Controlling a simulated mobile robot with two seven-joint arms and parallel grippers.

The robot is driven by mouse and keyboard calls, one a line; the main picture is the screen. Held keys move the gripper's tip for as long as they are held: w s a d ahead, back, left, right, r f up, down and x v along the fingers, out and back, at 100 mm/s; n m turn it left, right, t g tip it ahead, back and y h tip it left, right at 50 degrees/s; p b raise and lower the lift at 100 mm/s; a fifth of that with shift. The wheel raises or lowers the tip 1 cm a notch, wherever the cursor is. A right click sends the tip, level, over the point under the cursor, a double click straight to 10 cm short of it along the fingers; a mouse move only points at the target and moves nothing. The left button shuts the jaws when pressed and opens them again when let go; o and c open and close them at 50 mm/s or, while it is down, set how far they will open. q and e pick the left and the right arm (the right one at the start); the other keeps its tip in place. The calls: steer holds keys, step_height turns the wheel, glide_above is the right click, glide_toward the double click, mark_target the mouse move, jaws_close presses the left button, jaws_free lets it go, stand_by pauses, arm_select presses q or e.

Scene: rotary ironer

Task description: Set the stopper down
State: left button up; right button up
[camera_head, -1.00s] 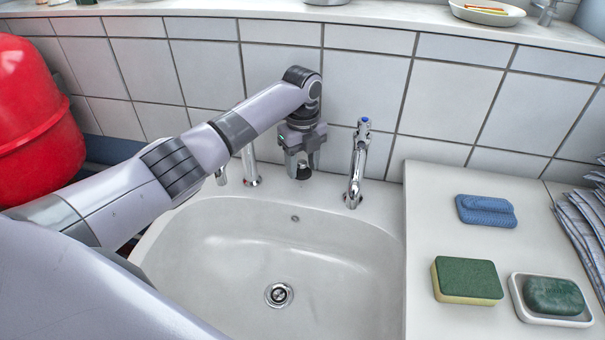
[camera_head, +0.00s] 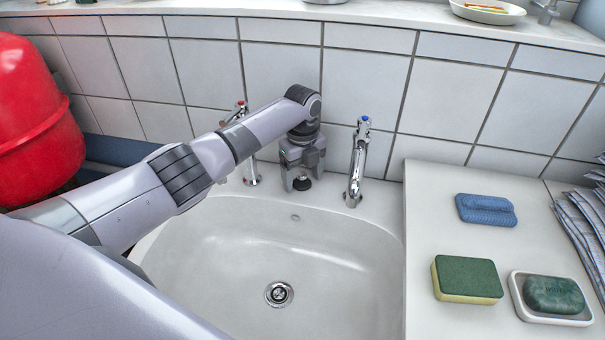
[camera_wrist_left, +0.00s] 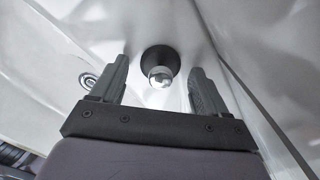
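The stopper (camera_head: 302,184) is a dark round plug on the white ledge behind the basin, between the two taps. The left wrist view shows its black disc and shiny metal knob (camera_wrist_left: 160,74). My left gripper (camera_head: 303,172) points down right over it from above. In the left wrist view the two fingers of the left gripper (camera_wrist_left: 160,66) are spread apart, one on each side of the stopper, with a visible gap on both sides. My right gripper is not in view.
The red-marked tap (camera_head: 250,165) stands left of my gripper and the blue-marked tap (camera_head: 357,165) right. The white basin (camera_head: 220,250) with its drain (camera_head: 278,294) is in front. A sponge (camera_head: 467,279), blue brush (camera_head: 486,210) and soap dish (camera_head: 520,312) lie on the right counter.

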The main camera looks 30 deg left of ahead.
mark_target(302, 175)
arm_select(q)
step_height(302, 175, up, 12)
steer(key=shift+r, duration=0.2)
stand_by(0.4)
steer(key=shift+s, duration=0.1)
stand_by(0.4)
